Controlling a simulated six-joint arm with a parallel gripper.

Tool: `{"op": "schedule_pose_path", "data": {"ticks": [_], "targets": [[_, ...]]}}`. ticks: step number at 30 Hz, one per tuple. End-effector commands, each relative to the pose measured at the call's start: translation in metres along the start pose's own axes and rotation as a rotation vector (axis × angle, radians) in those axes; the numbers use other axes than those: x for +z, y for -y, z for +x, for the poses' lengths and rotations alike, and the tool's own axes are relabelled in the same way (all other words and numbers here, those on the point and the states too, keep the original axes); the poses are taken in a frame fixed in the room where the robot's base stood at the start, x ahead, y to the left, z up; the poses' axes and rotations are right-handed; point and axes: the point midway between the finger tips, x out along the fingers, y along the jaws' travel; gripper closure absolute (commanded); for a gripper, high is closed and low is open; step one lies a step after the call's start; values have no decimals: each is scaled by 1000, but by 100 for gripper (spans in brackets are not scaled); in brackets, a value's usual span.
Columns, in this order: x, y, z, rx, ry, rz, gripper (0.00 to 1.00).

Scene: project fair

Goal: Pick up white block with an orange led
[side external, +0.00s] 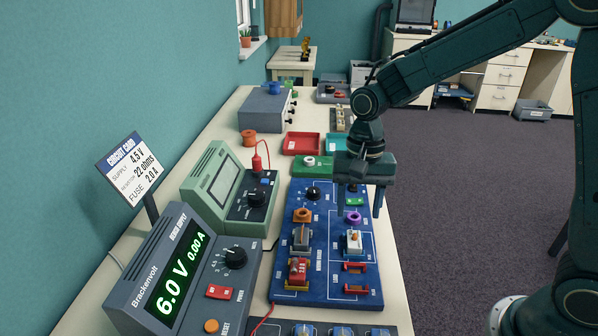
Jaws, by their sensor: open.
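A white block with a small orange led on top (354,243) sits on the right half of the blue wiring board (327,267). My gripper (358,212) points down over the upper right part of the board. Its two fingers are spread apart, with nothing seen between them but the board and a purple ring behind. The fingertips appear above and slightly beyond the white block in this view, apart from it. The exact height over the board is hard to tell.
Near the block are a purple ring (353,218), red holders (356,267), a grey block (301,238) and a red block (298,270). A power supply (180,275) and a green meter (228,190) stand left.

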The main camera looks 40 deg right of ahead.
Motion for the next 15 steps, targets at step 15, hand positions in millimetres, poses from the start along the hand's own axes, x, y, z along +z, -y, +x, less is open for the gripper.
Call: {"op": "schedule_pose_path", "data": {"ticks": [15], "targets": [[0, 0, 22, 1, 1, 0, 47]]}}
